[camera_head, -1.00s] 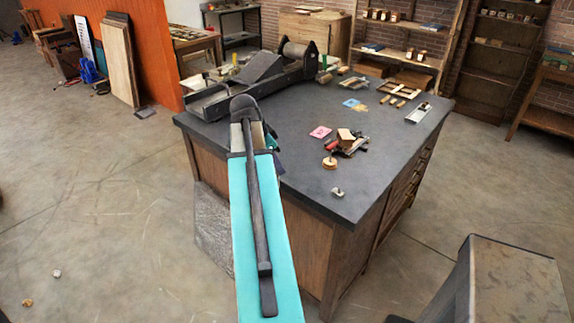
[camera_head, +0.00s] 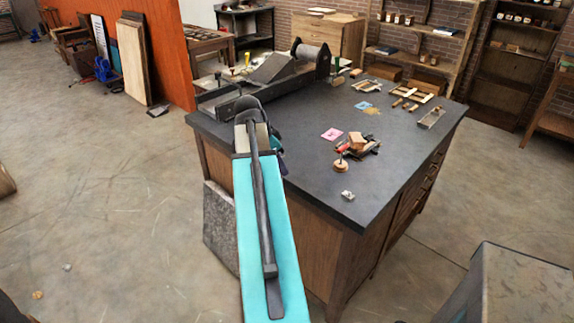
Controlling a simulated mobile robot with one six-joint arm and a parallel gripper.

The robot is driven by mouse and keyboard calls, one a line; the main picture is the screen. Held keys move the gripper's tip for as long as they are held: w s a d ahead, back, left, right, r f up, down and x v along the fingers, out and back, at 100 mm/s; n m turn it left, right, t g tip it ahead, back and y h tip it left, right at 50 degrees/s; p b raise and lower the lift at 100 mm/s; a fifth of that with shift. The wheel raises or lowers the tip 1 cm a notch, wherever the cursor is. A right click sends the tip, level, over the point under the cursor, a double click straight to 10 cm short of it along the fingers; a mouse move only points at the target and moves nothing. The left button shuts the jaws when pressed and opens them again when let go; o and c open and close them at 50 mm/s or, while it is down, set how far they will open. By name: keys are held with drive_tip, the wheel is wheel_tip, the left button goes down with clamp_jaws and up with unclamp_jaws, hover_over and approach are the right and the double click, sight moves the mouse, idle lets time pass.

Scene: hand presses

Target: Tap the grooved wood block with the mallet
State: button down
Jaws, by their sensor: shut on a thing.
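My teal arm (camera_head: 262,225) reaches forward from the bottom of the picture to the near left edge of the dark-topped bench (camera_head: 300,178). My gripper is hidden behind the arm's far end, so its fingers and anything in them do not show. A small tan wood block (camera_head: 357,140) sits among a cluster of small tools on the bench. I cannot tell whether it has a groove. I cannot make out a mallet.
A dark press with a roller (camera_head: 309,58) stands along the bench's back left. A pink paper (camera_head: 331,134), a round wooden piece (camera_head: 341,165) and a small metal piece (camera_head: 347,195) lie on the bench. A grey box-like surface (camera_head: 510,285) is at lower right.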

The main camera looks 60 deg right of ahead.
drive_tip(key=w+a+n+t+b, duration=0.2)
drive_tip(key=w+a+n+t, duration=0.3)
drive_tip(key=w+a+n, duration=1.3)
drive_tip(key=w+a+n+y, duration=0.1)
drive_tip(key=w+a, duration=0.4)
drive_tip(key=a, duration=0.7)
drive_tip(key=w+a+r+n+t+y+b, duration=0.1)
drive_tip(key=w+a+n, duration=0.2)
drive_tip(key=a, duration=0.9)
drive_tip(key=w+a+r+n+t+y+b, duration=0.1)
drive_tip(key=w+a+n, duration=0.1)
drive_tip(key=w+a, duration=0.5)
drive_tip(key=a, duration=0.5)
drive_tip(key=shift+w+r+y, duration=0.25)
drive_tip(key=shift+w+y, duration=0.1)
drive_tip(key=shift+y, duration=0.05)
drive_tip(key=shift+s, duration=0.1)
